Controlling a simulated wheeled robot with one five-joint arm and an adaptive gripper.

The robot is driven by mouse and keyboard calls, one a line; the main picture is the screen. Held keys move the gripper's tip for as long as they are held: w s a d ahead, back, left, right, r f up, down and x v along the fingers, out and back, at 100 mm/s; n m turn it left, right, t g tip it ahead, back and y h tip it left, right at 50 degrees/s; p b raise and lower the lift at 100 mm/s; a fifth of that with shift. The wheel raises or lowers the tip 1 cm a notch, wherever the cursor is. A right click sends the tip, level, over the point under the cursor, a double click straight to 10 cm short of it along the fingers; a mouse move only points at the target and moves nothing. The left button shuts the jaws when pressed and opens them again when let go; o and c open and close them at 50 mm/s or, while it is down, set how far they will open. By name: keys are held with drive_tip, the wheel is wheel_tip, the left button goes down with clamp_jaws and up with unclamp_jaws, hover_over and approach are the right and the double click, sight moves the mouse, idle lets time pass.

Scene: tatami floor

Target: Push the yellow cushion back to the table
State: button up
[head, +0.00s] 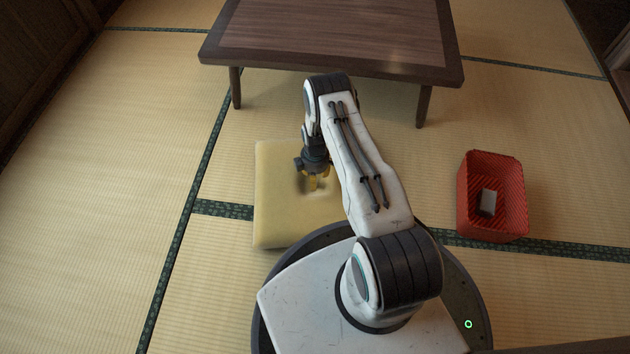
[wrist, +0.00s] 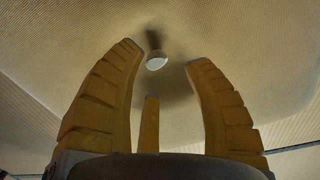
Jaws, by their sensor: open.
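The yellow cushion (head: 280,209) lies flat on the tatami in front of the table, partly hidden behind my arm and base. The low dark wooden table (head: 335,30) stands beyond it at the top of the head view, with bare floor between them. My gripper (head: 317,186) points down over the upper middle of the cushion, its yellow fingers very close to or touching the top.
A red basket (head: 492,205) with a small pale object (head: 487,202) inside stands on the floor to the right. Two table legs (head: 235,88) show at the near side. The tatami to the left is clear. Dark wooden panels edge the room.

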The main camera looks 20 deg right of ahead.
drive_tip(key=shift+r, duration=1.8)
drive_tip(key=shift+s, duration=0.1)
